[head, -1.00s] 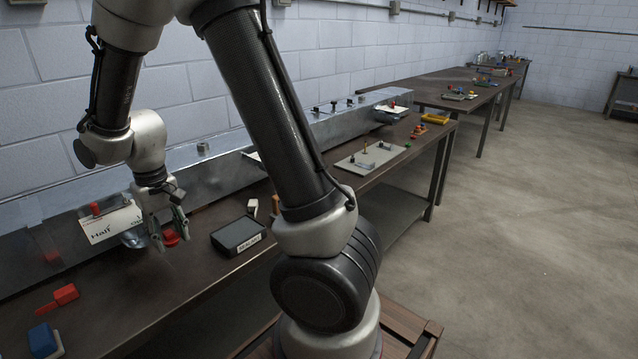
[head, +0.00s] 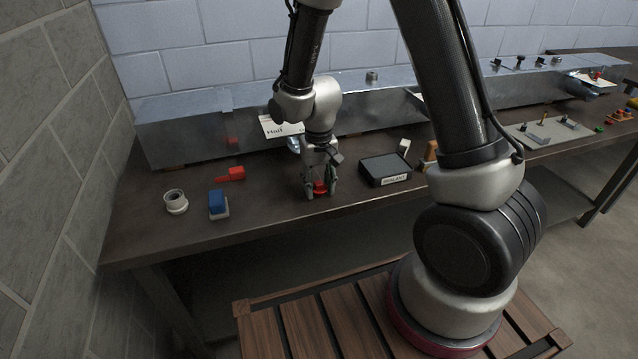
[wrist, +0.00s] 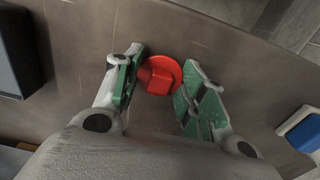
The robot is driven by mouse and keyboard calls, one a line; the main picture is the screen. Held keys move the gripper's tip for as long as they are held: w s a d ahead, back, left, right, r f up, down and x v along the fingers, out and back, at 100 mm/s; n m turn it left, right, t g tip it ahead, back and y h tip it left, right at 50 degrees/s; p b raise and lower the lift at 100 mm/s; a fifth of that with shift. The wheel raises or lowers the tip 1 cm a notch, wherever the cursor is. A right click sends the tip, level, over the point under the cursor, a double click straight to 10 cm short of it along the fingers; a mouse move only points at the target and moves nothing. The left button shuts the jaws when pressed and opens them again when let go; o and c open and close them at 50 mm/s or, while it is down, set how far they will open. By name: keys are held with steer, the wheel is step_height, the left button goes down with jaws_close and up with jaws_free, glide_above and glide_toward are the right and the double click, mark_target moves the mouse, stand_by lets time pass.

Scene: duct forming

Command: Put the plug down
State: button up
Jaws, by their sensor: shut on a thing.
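The red plug (head: 320,188) is a round red disc with a square block on top. It is between the fingertips of my gripper (head: 319,184), low over the dark bench (head: 265,205) near its front edge. The wrist view shows the plug (wrist: 160,75) between the two green finger pads of my gripper (wrist: 161,88), which is shut on it. I cannot tell whether the plug's underside touches the bench.
A black labelled tray (head: 386,170) stands right of my gripper. To its left are a red tool (head: 230,173), a blue-topped block (head: 218,204) and a white roll (head: 175,200). A metal duct (head: 190,135) with a white card (head: 277,128) runs behind.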

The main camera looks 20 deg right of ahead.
mark_target(319, 182)
steer(key=shift+f, duration=0.15)
steer(key=o, duration=0.8)
step_height(319, 182, up, 12)
steer(key=r, duration=0.1)
steer(key=s+d+r+t, duration=0.2)
steer(key=s+d+r, duration=0.75)
steer(key=r, duration=0.25)
steer(key=s+d+r+t, duration=0.1)
steer(key=s+d+r, duration=0.1)
steer(key=s, duration=0.3)
steer(key=s+d+r+t, duration=0.1)
steer(key=s+d+r, duration=0.1)
steer(key=s, duration=0.3)
steer(key=shift+d, duration=0.65)
steer(key=shift+s, duration=0.1)
